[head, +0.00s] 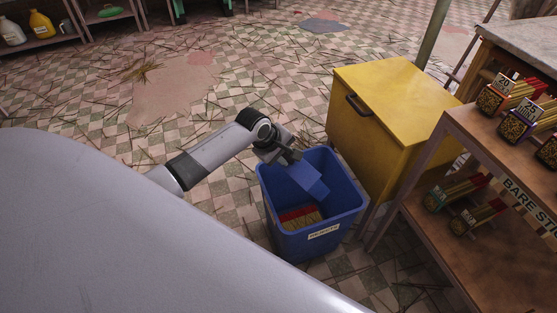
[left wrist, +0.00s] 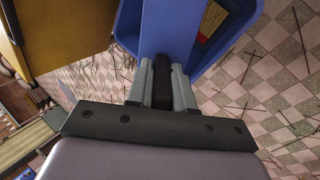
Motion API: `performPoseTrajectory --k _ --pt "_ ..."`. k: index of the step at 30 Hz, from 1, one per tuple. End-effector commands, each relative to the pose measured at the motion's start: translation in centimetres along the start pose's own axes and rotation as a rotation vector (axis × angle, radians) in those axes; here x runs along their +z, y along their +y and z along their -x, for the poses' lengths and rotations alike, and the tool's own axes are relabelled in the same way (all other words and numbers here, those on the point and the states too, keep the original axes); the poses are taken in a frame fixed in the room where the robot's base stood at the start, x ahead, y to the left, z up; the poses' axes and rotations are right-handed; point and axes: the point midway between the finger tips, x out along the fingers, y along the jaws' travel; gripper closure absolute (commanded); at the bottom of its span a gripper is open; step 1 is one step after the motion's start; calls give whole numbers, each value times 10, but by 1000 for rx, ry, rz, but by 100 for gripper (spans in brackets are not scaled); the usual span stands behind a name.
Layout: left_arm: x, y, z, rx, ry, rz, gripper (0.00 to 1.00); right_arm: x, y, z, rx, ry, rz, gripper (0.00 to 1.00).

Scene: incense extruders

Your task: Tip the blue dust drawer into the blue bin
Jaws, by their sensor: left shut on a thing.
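The blue bin (head: 331,213) stands on the tiled floor, with a white label on its front. Red and tan sticks lie at its bottom. My left gripper (head: 290,158) is over the bin's far left part and shut on the blue dust drawer (head: 311,181). The drawer hangs steeply tilted in the bin's mouth; its inside and any dust are not visible. In the left wrist view the fingers (left wrist: 163,85) close around a dark handle in front of the blue drawer (left wrist: 170,28). The bin's blue wall (left wrist: 225,42) shows beside it. My right gripper is not in view.
A yellow cabinet (head: 385,105) with a dark handle stands close behind and right of the bin. A shelf of incense boxes (head: 500,150) is at the right. Loose sticks litter the floor (head: 90,140), which is otherwise fairly open at the left.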

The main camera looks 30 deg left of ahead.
Motion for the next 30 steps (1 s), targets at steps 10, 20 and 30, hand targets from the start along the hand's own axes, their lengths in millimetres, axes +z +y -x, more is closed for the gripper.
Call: performPoseTrajectory --k 10,20,30 --pt "1 35 -7 -167 -2 -2 100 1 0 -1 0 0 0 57" --pt "1 47 -7 -239 -2 -3 100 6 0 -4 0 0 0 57" --pt "1 47 -7 -241 -2 -3 100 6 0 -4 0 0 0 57"
